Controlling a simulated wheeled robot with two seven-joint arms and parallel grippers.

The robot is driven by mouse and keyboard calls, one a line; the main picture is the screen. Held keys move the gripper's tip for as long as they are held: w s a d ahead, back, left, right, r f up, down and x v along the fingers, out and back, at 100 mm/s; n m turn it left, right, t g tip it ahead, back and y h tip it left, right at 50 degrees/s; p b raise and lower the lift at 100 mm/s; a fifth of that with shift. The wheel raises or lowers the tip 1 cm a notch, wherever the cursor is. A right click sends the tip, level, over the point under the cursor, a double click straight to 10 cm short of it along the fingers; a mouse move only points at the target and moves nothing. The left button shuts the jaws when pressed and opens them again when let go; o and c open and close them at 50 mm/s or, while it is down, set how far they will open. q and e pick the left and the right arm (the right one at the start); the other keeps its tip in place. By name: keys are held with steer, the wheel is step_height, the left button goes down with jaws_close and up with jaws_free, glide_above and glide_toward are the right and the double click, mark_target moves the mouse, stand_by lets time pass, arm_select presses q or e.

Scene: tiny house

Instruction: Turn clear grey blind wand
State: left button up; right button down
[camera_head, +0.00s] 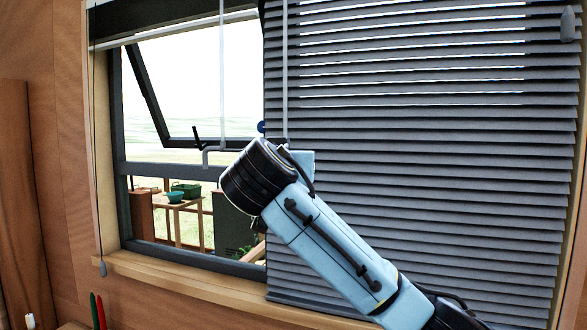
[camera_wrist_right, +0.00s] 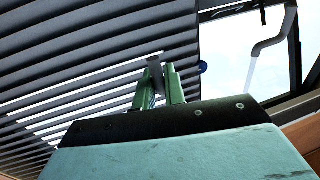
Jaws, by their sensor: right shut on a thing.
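A thin grey wand (camera_head: 285,70) hangs vertically in front of the grey slatted blind (camera_head: 420,150), near its left edge. Its lower end goes behind my right wrist in the head view. In the right wrist view, my right gripper's green fingers (camera_wrist_right: 159,85) are shut on the wand's grey lower part (camera_wrist_right: 155,70). A second pale rod (camera_head: 222,70) with a cranked lower end (camera_head: 207,152) hangs to the left; its crank shows in the right wrist view (camera_wrist_right: 268,46), apart from the gripper. The blind's slats are tilted, with bright gaps near the top. My left gripper is not in view.
The window (camera_head: 180,90) left of the blind has a tilted-open upper pane. A wooden sill (camera_head: 180,285) runs below. A pull cord with a grey weight (camera_head: 103,268) hangs at left, another weight (camera_head: 567,25) at top right. A small blue knob (camera_head: 261,127) is near the wand.

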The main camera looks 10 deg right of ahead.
steer(key=shift+w+a+r+m+g+h, duration=0.15)
steer(key=shift+a+m+g+h, duration=0.1)
steer(key=shift+m+h, duration=0.3)
steer(key=shift+s+a+r+m+g+h, duration=0.15)
steer(key=shift+m+g+h, duration=0.15)
steer(key=shift+h, duration=0.4)
steer(key=shift+w+a+r+m+g+h, duration=0.15)
steer(key=shift+a+m+g+h, duration=0.1)
steer(key=shift+m+h, duration=0.3)
steer(key=shift+d, duration=0.1)
steer(key=c, duration=1.6)
jaws_free()
steer(key=shift+o, duration=0.2)
steer(key=shift+f, duration=0.15)
steer(key=b+v, duration=0.3)
steer(key=v, duration=1)
steer(key=shift+a, duration=0.35)
